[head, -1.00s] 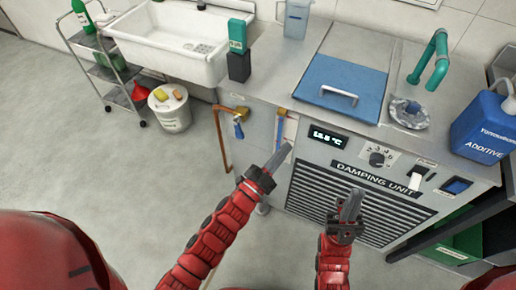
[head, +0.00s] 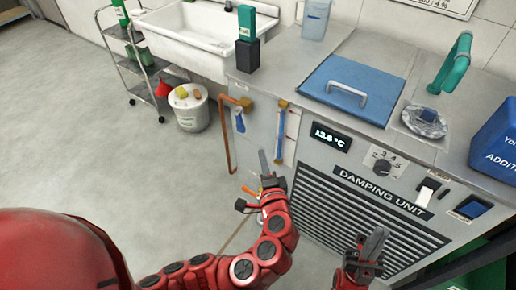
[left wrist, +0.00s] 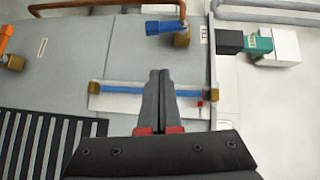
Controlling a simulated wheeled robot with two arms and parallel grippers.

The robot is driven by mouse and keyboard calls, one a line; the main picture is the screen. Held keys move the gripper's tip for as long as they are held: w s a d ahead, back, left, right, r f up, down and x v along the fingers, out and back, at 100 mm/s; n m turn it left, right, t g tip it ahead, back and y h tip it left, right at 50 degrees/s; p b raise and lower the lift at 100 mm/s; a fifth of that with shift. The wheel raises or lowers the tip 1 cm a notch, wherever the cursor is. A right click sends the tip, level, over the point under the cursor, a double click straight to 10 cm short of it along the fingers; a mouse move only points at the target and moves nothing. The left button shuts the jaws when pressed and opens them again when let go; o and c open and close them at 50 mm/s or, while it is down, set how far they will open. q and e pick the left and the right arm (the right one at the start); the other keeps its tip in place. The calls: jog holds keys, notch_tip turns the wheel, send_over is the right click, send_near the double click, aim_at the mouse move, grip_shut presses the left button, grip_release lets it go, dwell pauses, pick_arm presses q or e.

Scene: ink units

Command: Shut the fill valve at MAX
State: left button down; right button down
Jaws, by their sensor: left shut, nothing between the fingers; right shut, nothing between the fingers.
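The fill valve (head: 239,120) has a blue handle on a brass fitting, with a copper pipe, high on the damping unit's side. The handle hangs downward; it also shows at the top of the left wrist view (left wrist: 165,27). The upright sight tube (head: 281,132) beside it holds blue liquid. In the left wrist view the tube (left wrist: 120,90) shows blue on both sides of my fingers, reaching close to a small red mark (left wrist: 200,103). My left gripper (head: 263,154) is shut and empty, below the valve, hiding part of the tube. My right gripper (head: 378,232) is shut and empty before the grille.
An orange-handled valve (head: 268,190) is low on the same side, partly behind my left gripper. The damping unit (head: 372,193) has a display, dial and switches. A dark block with a green item (head: 247,40) stands on the counter edge.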

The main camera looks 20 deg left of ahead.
pick_arm(q)
send_near(241, 128)
jog(key=w+d, duration=0.2)
jog(key=w, duration=0.3)
jog(key=a, duration=0.1)
jog(key=w+a, duration=0.1)
jog(key=a, duration=0.1)
jog(key=shift+w+a+f+p, duration=0.1)
jog(key=shift+w+a+p, duration=0.15)
jog(key=shift+p, duration=0.05)
jog(key=a+f+m+t+b, duration=0.1)
jog(key=b, duration=0.3)
jog(key=shift+w+a+f+y, duration=0.15)
jog(key=shift+w+a+y, duration=0.05)
jog(key=shift+y, duration=0.1)
jog(key=shift+a+r, duration=0.1)
jog(key=shift+r, duration=0.25)
